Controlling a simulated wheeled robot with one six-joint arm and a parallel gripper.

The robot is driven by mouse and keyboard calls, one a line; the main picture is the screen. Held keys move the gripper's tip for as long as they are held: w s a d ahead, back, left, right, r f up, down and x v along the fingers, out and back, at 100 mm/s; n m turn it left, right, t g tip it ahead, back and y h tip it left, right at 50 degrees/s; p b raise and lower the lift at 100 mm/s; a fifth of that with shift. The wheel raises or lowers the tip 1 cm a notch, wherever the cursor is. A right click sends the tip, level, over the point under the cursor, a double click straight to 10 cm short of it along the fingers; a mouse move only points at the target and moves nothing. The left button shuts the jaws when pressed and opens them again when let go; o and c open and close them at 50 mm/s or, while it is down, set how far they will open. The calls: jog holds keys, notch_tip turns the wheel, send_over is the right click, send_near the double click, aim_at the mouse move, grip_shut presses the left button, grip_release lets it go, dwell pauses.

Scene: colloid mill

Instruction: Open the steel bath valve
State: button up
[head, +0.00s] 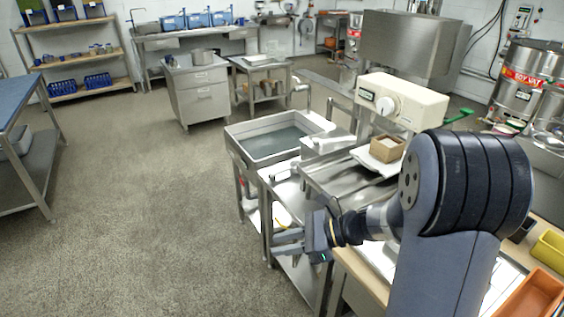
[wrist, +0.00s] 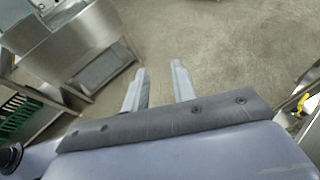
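The steel bath (head: 236,141) is a shallow rectangular basin of greyish water on legs, left of centre in the head view. I cannot tell whether either is the bath's valve handle. My gripper (head: 274,243) is in front of and below the bath, beside a steel table. In the wrist view my gripper (wrist: 160,72) has its two fingers apart, with only bare floor between them.
A steel table (head: 315,180) adjoins the bath on the right, with a cream machine (head: 402,100) and a cardboard box (head: 387,149). A green handle (head: 460,115) is farther right. Open floor (head: 140,200) lies left. A blue-topped table (head: 15,103) stands at far left.

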jog(key=w+f+t+h+b, duration=0.1)
jog(key=w+f, duration=0.1)
jog(key=f, duration=0.2)
jog(key=w+f+t+h+b, duration=0.1)
jog(key=w+f, duration=0.1)
jog(key=f, duration=0.2)
jog(key=w+f+t+h+b, duration=0.1)
jog(key=w+f+h+b, duration=0.1)
jog(key=w+f, duration=0.1)
jog(key=shift+d+f+n+t, duration=0.3)
jog(key=shift+f+n, duration=0.1)
jog(key=shift+f, duration=0.1)
grip_shut()
jog(key=w+d+f+n+t+h+b, duration=0.1)
jog(key=w+d+f+h+b, duration=0.15)
jog(key=f, duration=0.35)
jog(key=w+d+f+h+b, duration=0.1)
jog(key=d+f+h, duration=0.1)
jog(key=f+h, duration=0.25)
jog(key=s+d+f+n+g+h+b, duration=0.3)
jog(key=s+d+f+h+b, duration=0.3)
jog(key=d+f+h, duration=0.3)
jog(key=shift+s+f+n+h, duration=0.6)
jog(key=shift+f+n+h, duration=0.1)
jog(key=shift+f+h, duration=0.15)
jog(key=shift+d, duration=0.1)
